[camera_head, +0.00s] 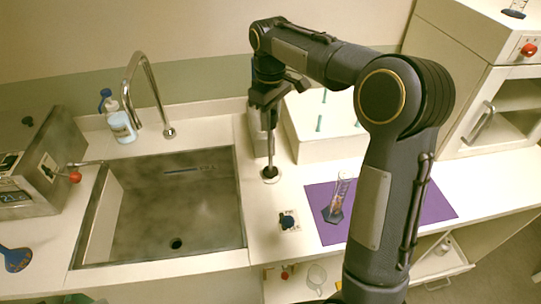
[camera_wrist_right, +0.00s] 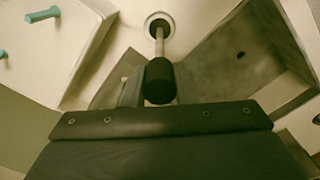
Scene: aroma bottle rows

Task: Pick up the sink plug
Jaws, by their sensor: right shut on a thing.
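The sink plug (camera_head: 270,158) is a thin upright metal rod with a dark handle at its top. My right gripper (camera_head: 268,118) points down above the ring and is shut on the handle. The fingertips partly hide it. The sink (camera_head: 205,205) has a dark drain hole (camera_head: 176,243). My left gripper is not in view.
A tall faucet (camera_head: 150,78) and a bottle (camera_head: 121,124) stand behind the sink. A white box (camera_head: 325,147) with teal pegs is close right of the gripper. A purple mat (camera_head: 425,208) with a clear vessel (camera_head: 337,200) lies farther right. A small knob (camera_head: 288,220) is in front.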

